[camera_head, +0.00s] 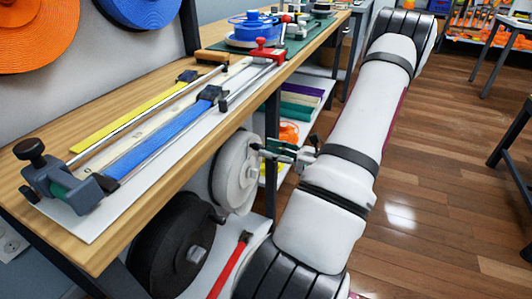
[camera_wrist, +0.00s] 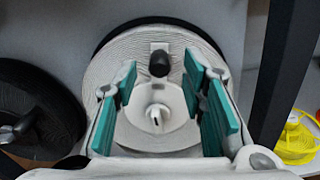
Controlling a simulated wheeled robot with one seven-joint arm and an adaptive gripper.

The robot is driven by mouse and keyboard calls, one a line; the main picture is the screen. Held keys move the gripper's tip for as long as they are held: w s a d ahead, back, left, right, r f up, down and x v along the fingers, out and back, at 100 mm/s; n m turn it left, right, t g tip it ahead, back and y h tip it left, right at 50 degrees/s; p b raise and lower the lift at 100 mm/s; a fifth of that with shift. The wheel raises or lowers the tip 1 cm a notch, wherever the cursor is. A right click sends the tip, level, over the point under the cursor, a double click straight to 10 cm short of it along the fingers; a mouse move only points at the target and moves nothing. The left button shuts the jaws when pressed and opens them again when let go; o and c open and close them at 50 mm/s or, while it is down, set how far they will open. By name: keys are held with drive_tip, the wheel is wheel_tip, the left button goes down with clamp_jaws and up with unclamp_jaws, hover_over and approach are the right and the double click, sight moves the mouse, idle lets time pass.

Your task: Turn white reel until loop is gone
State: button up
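The white reel (camera_head: 234,172) hangs below the workbench top, to the right of a black reel. In the wrist view the white reel (camera_wrist: 120,52) fills the middle, with a black crank knob (camera_wrist: 159,64) near its top and a pale hub (camera_wrist: 157,117) at its centre. My gripper (camera_head: 263,151) is at the reel's face. In the wrist view my gripper (camera_wrist: 161,88) is open, its teal pads on either side of the knob and hub, with no visible grip on the knob. I cannot make out a strap loop in either view.
The black reel (camera_head: 170,248) sits to the left, and a red-handled lever (camera_head: 231,265) is below. The workbench (camera_head: 110,240) edge runs above the reels, with a blue strap (camera_head: 160,139) and tools on top. Open wooden floor is at the right.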

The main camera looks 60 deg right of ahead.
drive_tip(key=shift+w+a, duration=0.1)
drive_tip(key=shift+w, duration=0.8)
clamp_jaws()
drive_tip(key=d+f+m+p, duration=0.6)
drive_tip(key=d+f+m, duration=0.1)
drive_tip(key=m, duration=0.4)
drive_tip(key=shift+w+m, duration=0.25)
drive_tip(key=shift+m, duration=0.05)
